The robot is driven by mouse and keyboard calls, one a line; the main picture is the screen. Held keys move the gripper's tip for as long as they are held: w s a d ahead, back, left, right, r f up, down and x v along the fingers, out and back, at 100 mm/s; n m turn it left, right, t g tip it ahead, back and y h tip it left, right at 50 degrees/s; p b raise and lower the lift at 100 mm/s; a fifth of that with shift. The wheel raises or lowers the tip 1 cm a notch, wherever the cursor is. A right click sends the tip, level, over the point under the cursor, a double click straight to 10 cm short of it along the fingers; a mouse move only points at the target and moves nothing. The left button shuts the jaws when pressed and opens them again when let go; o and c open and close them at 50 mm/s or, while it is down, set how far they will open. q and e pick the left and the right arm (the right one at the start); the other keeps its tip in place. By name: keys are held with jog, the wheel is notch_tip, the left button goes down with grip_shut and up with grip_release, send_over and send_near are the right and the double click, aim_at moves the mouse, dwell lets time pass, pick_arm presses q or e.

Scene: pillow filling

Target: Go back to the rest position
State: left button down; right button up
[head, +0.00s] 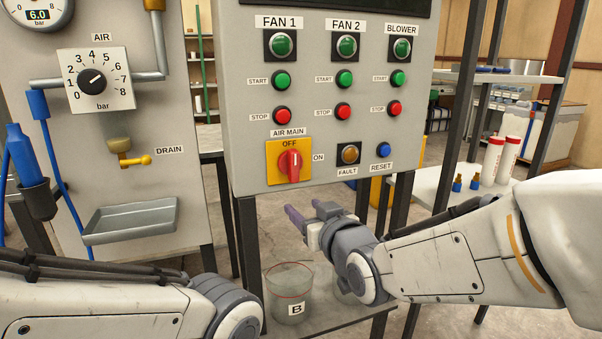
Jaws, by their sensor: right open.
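My right arm comes in from the right. Its gripper (304,215), with purple fingertips, is open and empty in front of the panel, below the red and yellow air main switch (289,162) and above the clear container marked B (290,296). It appears apart from the panel face. My left arm lies across the lower left. Its gripper is out of view beyond the bottom edge. The air main switch handle stands upright, with the OFF label above and ON to its right.
The control panel (330,105) carries green start and red stop buttons. Container B stands on a low shelf (345,318), with another container partly hidden behind my right wrist. A grey tray (130,218) hangs at left. A rack with white bottles (494,160) stands at right.

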jog(key=s+a+f+n+g, duration=0.1)
jog(key=s+a+f+g, duration=0.2)
jog(key=s+f+g, duration=0.6)
jog(key=s+d+f+n+g+h, duration=0.1)
jog(key=s+d+f+g+h, duration=0.2)
jog(key=s, duration=0.6)
jog(key=s+d+f+n+g+h, duration=0.1)
jog(key=s+d+f+g, duration=0.1)
jog(key=s+f, duration=0.5)
jog(key=s+r+g+p, duration=0.1)
jog(key=s+r+p, duration=0.2)
jog(key=r+p, duration=1.9)
notch_tip(320, 180, up, 3)
jog(key=shift+d+f+p, duration=0.1)
jog(key=shift+d+p, duration=0.1)
jog(key=shift+p, duration=0.2)
jog(key=shift+s, duration=0.1)
jog(key=shift+c, duration=0.6)
